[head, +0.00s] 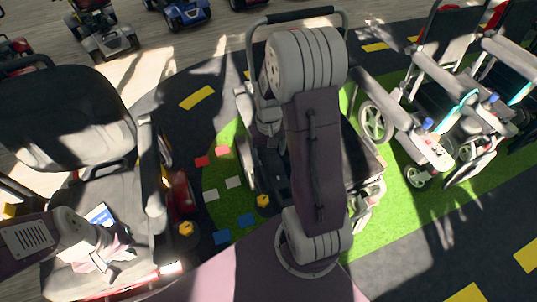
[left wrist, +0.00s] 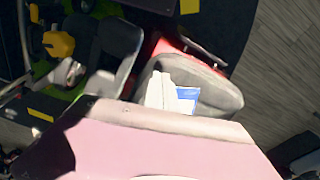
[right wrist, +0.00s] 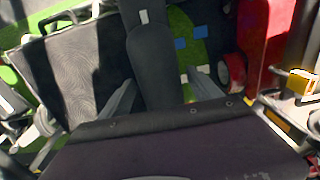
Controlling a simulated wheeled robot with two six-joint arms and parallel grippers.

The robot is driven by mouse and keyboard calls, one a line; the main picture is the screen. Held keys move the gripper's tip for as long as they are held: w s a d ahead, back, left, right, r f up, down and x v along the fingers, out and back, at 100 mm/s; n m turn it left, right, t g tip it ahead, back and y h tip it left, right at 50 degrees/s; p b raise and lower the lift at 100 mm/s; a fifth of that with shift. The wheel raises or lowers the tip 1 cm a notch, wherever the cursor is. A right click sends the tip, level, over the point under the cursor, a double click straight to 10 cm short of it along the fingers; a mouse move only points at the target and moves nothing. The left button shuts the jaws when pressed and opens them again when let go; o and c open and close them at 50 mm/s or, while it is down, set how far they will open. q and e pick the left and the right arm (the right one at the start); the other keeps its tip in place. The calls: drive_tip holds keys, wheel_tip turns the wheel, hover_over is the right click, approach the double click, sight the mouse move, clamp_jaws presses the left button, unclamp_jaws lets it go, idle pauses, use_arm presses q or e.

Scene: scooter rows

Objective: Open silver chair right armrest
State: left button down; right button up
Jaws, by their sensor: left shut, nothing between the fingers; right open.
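The silver chair (head: 368,165) stands in the middle of the head view, largely covered by my right arm. Its patterned black upholstery (right wrist: 75,75) fills the left of the right wrist view. A long dark pad (right wrist: 155,60), apparently its right armrest, runs between the fingers of my right gripper (right wrist: 163,80). These fingers are spread open; I cannot tell whether they touch the pad. My left gripper (head: 112,260) is shut and empty above the black-seated scooter (head: 65,115) at left. It also shows in the left wrist view (left wrist: 163,92).
More silver wheelchairs (head: 425,145) stand at right on the green mat (head: 400,215). Red, white and blue squares (head: 222,237) and a yellow piece (head: 263,200) lie between the scooter and silver chair. Scooters (head: 105,40) line the back. Dark floor at front right is clear.

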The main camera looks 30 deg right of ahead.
clamp_jaws()
drive_tip(key=r+g+p, duration=0.1)
drive_tip(key=r+p, duration=0.2)
drive_tip(key=p, duration=0.2)
drive_tip(key=w+r+g+p, duration=0.1)
drive_tip(key=r+p, duration=0.3)
drive_tip(key=p, duration=0.2)
drive_tip(key=r+g+p, duration=0.1)
drive_tip(key=r+p, duration=0.3)
drive_tip(key=p, duration=0.1)
drive_tip(key=shift+w+d+y, duration=0.2)
drive_tip(key=shift+w+y, duration=0.15)
drive_tip(key=shift+y, duration=0.05)
drive_tip(key=w+d+r+g+p, duration=0.1)
drive_tip(key=w+r+g+p, duration=0.2)
drive_tip(key=r+p, duration=0.4)
drive_tip(key=shift+w+r+g+y, duration=0.4)
drive_tip(key=shift+w, duration=0.5)
drive_tip(key=shift+d, duration=0.1)
